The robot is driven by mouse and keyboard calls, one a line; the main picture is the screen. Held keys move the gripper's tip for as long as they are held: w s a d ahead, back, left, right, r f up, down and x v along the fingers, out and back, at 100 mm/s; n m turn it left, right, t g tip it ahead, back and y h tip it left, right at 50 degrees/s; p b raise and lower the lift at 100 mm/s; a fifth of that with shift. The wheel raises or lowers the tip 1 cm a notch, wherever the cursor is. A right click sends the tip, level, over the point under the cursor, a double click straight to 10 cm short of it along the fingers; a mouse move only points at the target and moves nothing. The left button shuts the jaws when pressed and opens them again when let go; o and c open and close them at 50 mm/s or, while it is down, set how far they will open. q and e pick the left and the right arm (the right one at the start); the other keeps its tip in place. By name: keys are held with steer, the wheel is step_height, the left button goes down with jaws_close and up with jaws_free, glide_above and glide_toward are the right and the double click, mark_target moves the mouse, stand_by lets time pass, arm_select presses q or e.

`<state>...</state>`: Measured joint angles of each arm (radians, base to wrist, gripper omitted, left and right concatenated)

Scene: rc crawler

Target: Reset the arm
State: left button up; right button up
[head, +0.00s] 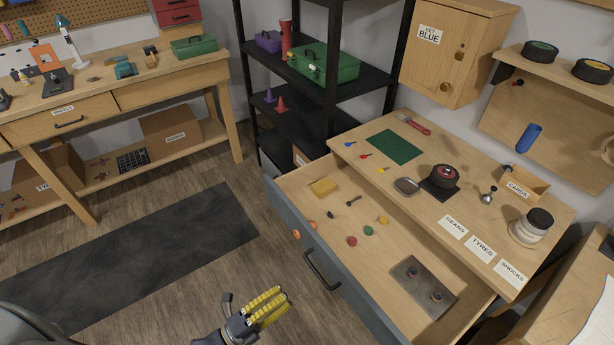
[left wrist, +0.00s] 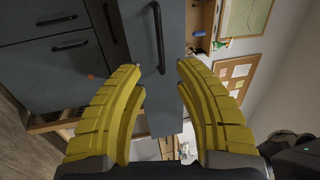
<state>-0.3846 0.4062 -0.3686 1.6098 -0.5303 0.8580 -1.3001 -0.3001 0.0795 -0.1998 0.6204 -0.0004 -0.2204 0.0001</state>
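My left gripper (head: 284,296), with yellow ribbed fingers, is at the bottom middle of the head view, in front of the pulled-out drawer (head: 288,222). It is below and to the left of the drawer's dark handle (head: 322,270). In the left wrist view the two yellow fingers (left wrist: 160,75) stand apart with nothing held between them. A dark bar handle (left wrist: 158,38) on a grey front shows beyond the fingertips; the gripper appears apart from it. My right gripper is in neither view.
Black shelving (head: 337,80) stands behind. The floor (head: 150,310) at left is clear around a dark mat (head: 150,255).

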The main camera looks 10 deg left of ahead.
arm_select(q)
steer(key=s+a+f+n+g+y, duration=0.2)
steer(key=a+f+n+y, duration=0.25)
steer(key=f, duration=0.55)
steer(key=s+a+f+n+g+y, duration=0.1)
steer(key=s+a+f+n+y, duration=0.25)
steer(key=f, duration=0.55)
steer(key=a+f+n+g+y, duration=0.25)
steer(key=a+f+n, duration=0.3)
steer(key=f, duration=0.45)
steer(key=s+a+f+n+g+y, duration=0.2)
steer(key=s+f+n+g, duration=0.15)
steer(key=s+f, duration=0.4)
steer(key=s+a+f+n+g+y, duration=0.1)
steer(key=s+a+f+n+g, duration=0.1)
steer(key=s+f+n, duration=0.5)
steer(key=s+d+f+g, duration=0.1)
steer(key=s+d, duration=0.2)
steer(key=s, duration=0.2)
steer(key=s+d+f+m+g, duration=0.1)
steer(key=s+d, duration=0.2)
steer(key=s, duration=0.3)
steer(key=shift+f, duration=0.3)
steer(key=shift+w, duration=0.1)
